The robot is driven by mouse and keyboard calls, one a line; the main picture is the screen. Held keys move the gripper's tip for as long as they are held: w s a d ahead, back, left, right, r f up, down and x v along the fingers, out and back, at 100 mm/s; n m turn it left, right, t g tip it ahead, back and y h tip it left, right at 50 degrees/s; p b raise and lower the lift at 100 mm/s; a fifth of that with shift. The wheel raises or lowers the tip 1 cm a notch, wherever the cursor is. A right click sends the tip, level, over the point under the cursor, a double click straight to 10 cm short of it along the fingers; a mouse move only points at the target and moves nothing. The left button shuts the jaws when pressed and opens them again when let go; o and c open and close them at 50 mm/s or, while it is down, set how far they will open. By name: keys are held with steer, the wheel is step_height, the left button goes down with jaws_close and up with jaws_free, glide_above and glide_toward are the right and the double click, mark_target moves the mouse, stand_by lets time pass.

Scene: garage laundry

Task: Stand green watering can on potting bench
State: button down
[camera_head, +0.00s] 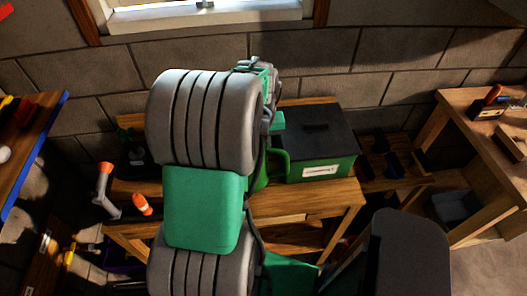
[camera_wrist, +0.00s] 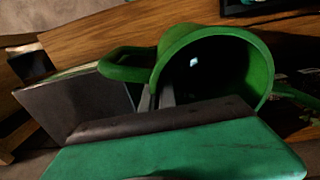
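The green watering can (camera_wrist: 228,38) shows in the wrist view with its round open top towards the camera, its loop handle (camera_wrist: 122,70) to the left and part of its spout at the right. My gripper (camera_wrist: 156,97) has its two grey fingers close together at the can's near-left rim, one on each side of the wall, shut on it. In the head view my arm hides the gripper and most of the can; the handle (camera_head: 284,163) shows beside the arm. The wooden potting bench (camera_head: 325,196) is below. I cannot tell whether the can touches it.
A green box with a black lid (camera_head: 312,128) stands on the bench just right of the can. A grey and orange tool (camera_head: 104,185) and an orange-topped item (camera_head: 142,204) are at the left. Another wooden bench (camera_head: 482,205) stands at the right. Bare bench top shows in front of the box.

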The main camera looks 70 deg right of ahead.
step_height(320, 180, down, 3)
steer(key=shift+r+b, duration=0.1)
steer(key=shift+b, duration=0.55)
steer(key=shift+r, duration=0.15)
steer(key=c, duration=2.1)
jaws_free()
steer(key=shift+a+f, duration=0.1)
steer(key=shift+f, duration=0.15)
steer(key=o, duration=0.4)
